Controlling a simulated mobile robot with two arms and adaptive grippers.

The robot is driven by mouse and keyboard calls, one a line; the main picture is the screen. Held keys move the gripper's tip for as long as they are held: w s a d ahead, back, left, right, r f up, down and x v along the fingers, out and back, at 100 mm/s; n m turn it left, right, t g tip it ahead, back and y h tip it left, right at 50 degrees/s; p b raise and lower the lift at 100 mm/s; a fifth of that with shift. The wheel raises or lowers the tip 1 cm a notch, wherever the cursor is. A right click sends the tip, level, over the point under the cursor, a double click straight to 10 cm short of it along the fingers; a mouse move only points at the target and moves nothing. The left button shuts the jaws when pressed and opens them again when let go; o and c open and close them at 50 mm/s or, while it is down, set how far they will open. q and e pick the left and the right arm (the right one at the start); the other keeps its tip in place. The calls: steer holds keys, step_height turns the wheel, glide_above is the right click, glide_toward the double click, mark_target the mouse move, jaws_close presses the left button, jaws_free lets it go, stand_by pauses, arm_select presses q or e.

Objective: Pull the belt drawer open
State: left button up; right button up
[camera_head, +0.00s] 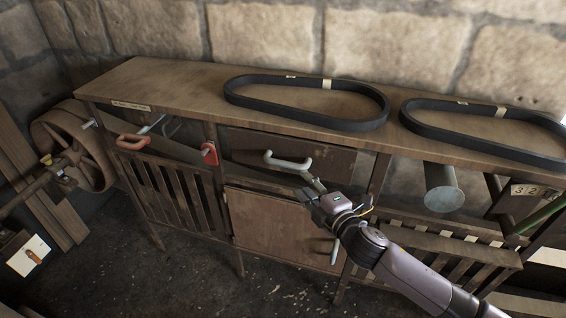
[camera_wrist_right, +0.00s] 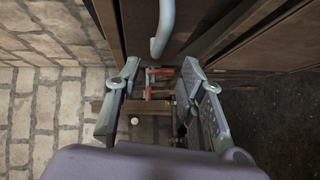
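The wooden bench has a dark drawer front (camera_head: 335,160) in its middle, with a pale grey bar handle (camera_head: 288,162). This drawer looks shut; no label on it can be read. My right gripper (camera_head: 312,188) is just below and right of the handle's right end, apparently apart from it. In the right wrist view the gripper (camera_wrist_right: 160,75) has its two fingers spread, with nothing between them. The grey handle (camera_wrist_right: 163,30) shows ahead of the fingertips there. My left gripper is in neither view.
Two black belts, a left one (camera_head: 250,98) and a right one (camera_head: 425,127), lie on the bench top (camera_head: 180,82). A red handle (camera_head: 131,142) and a red bracket (camera_head: 209,153) are left of the drawer. A grey cylinder (camera_head: 442,190) sticks out at right. Stone walls stand behind.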

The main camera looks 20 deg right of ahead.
mark_target(287, 167)
steer(key=p+x, duration=0.1)
steer(key=x, duration=1.1)
steer(key=shift+w+a, duration=0.1)
steer(key=shift+w, duration=0.05)
steer(key=shift+c, duration=0.2)
jaws_close()
